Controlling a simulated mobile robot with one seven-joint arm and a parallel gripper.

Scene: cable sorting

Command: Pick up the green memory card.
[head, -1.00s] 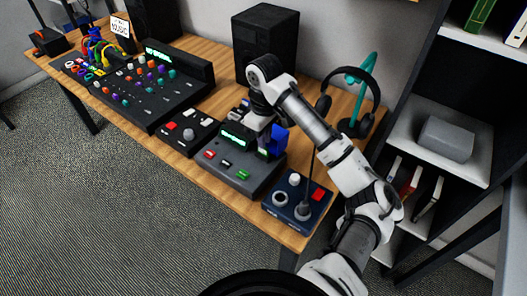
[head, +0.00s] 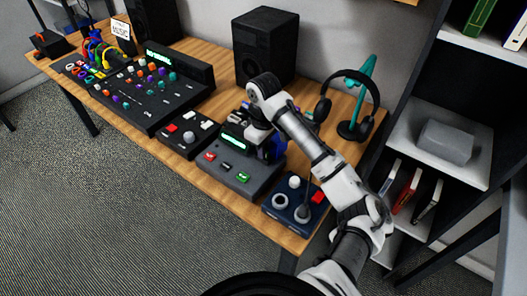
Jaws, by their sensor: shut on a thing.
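My gripper (head: 261,146) is over the back right part of a grey desktop device (head: 222,168) with a lit green display. My wrist and arm hide most of the fingers. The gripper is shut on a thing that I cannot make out. A blue part (head: 276,147) shows right beside the fingers, partly hidden. I cannot pick out the green memory card for certain. A small green piece (head: 243,177) is on the front of the grey device, beside a dark piece and a red one, apart from my gripper.
A dark blue joystick box (head: 290,207) stands at the table's right front. A small control box (head: 188,134) and a large mixer (head: 150,92) lie to the left. A speaker (head: 264,45) and headphones on a teal stand (head: 359,95) stand behind. Bare wood (head: 195,175) runs along the front edge.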

